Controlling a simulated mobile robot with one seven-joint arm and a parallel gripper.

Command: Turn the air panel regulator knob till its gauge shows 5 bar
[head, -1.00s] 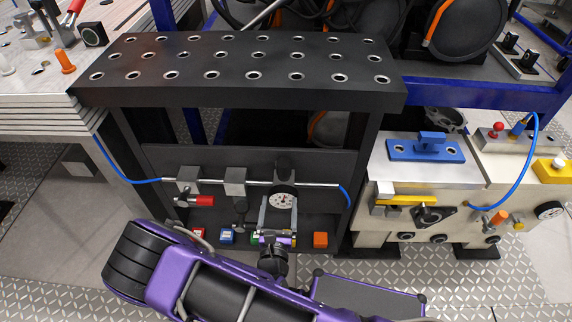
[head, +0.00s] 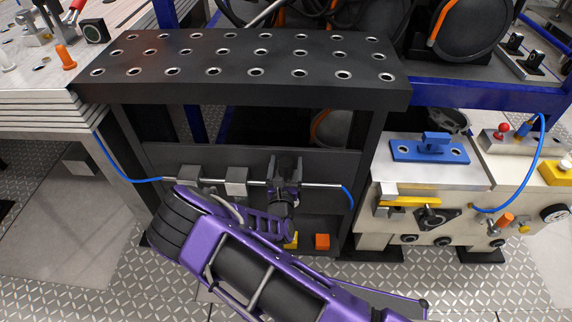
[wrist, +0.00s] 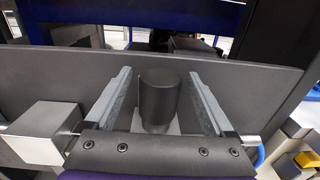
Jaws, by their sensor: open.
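The regulator knob (wrist: 158,100) is a dark upright cylinder in the wrist view. It stands between the two fingers of my open gripper (wrist: 160,95), with a gap on each side. In the head view my gripper (head: 284,170) is at the regulator on the air panel (head: 210,160). My own wrist covers the gauge there, so its reading is hidden. The gauge is not visible in the wrist view.
A grey block (wrist: 43,133) on the pipe stands left of my gripper. A black perforated shelf (head: 245,90) overhangs the panel. A blue hose (head: 348,195) leaves the pipe's right end.

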